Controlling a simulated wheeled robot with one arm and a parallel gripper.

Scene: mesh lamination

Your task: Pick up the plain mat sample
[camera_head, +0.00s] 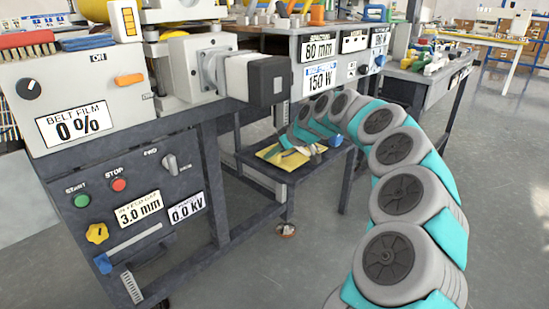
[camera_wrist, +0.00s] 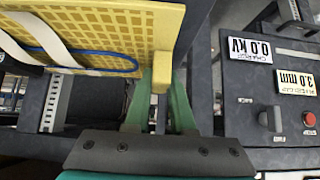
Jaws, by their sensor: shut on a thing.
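In the wrist view, a flat yellow piece with a grid pattern (camera_wrist: 100,30) fills the upper left. A small yellow tab (camera_wrist: 160,72) stands out at its lower right edge. My gripper (camera_wrist: 161,92) has its green fingers on both sides of this tab and is shut on it. In the head view, a yellow flat thing (camera_head: 270,153) is on or over the low shelf at the end of my arm; the fingers are too small there to make out. I cannot tell whether the yellow piece is the plain mat sample.
A white strip (camera_wrist: 45,38) and a blue cord (camera_wrist: 95,63) lie across the yellow piece. A dark panel with the 0.0 kV label (camera_wrist: 250,50) stands close on the right. In the head view, the low shelf (camera_head: 293,177) sits between dark table legs.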

